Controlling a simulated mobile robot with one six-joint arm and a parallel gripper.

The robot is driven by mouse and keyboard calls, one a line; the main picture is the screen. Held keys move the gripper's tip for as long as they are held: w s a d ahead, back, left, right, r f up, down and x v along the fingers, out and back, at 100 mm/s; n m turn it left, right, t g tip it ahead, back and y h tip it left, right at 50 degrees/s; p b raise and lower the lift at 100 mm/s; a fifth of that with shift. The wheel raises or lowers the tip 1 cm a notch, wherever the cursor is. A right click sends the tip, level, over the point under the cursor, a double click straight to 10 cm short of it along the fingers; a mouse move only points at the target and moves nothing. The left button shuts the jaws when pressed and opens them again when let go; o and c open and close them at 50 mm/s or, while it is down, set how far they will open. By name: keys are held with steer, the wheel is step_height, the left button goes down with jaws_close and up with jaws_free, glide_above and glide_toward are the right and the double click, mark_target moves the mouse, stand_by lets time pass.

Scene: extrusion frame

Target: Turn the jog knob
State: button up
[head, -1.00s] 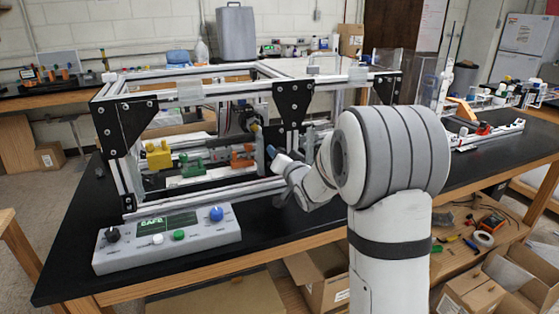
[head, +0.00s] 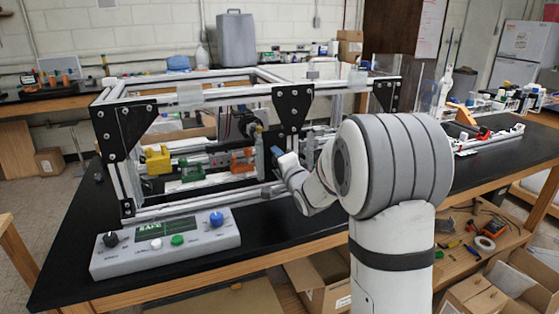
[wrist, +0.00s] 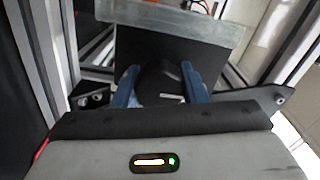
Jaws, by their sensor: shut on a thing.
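A dark round knob (wrist: 160,80) shows in the wrist view, against a dark upright plate (wrist: 207,50). A short pale line shows low on the knob. My gripper (wrist: 161,76) is shut on this knob, with one blue finger on each side of it. In the head view my gripper (head: 268,141) reaches to the middle of the aluminium frame (head: 200,208), beside its black centre bracket (head: 291,108). The knob cannot be made out clearly there.
A grey control box (head: 190,253) with a black knob, a blue knob, buttons and a green display stands in front of the frame. Yellow (head: 157,160), green (head: 192,171) and orange (head: 242,160) blocks sit inside the frame. A clear panel (wrist: 170,14) lies above the plate.

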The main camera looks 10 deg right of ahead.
stand_by(0.3)
steer(key=o, duration=0.7)
steer(key=s+d, duration=0.1)
steer(key=s, duration=0.6)
steer(key=shift+s+d, duration=0.25)
steer(key=shift+s, duration=0.1)
